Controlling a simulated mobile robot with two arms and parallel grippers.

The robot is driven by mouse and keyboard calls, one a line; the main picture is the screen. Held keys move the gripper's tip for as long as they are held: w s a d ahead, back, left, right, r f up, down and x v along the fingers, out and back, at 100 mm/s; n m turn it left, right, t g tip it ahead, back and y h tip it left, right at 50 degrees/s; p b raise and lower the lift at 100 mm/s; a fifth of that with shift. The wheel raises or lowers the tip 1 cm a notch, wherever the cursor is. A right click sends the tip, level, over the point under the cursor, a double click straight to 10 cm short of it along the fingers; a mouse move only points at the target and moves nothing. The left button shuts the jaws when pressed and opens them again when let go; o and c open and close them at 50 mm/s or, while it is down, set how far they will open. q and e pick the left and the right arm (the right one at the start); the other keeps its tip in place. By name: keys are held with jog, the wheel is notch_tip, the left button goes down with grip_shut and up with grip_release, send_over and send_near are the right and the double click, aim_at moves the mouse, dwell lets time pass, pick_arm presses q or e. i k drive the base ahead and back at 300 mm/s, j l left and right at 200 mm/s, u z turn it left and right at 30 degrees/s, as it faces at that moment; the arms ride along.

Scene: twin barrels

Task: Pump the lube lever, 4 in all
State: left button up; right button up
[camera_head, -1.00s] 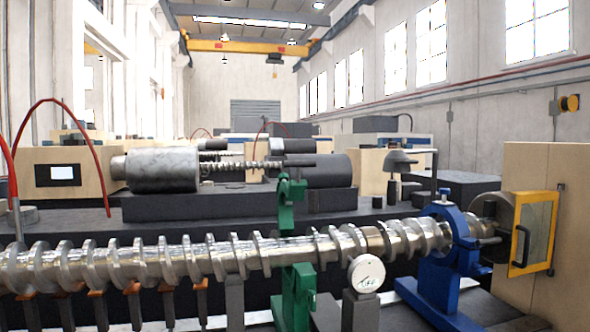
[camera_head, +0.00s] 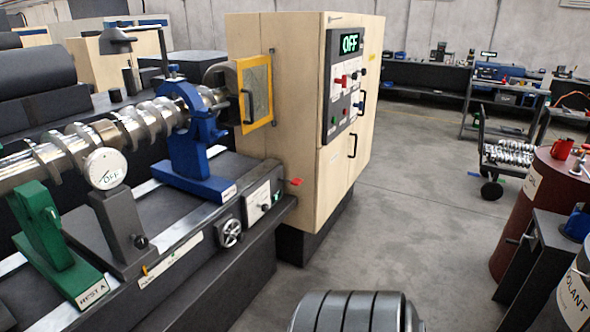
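Neither of my grippers is in view, and nothing touches the red lever.
A long metal screw (camera_head: 70,150) rests in a blue stand (camera_head: 190,140) and a green stand (camera_head: 45,235). A dark red barrel (camera_head: 535,205) and a second barrel (camera_head: 578,290) stand at right. The floor (camera_head: 430,215) between is clear.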

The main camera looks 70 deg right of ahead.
aim_at(296, 182)
jog(key=z, duration=2.3)
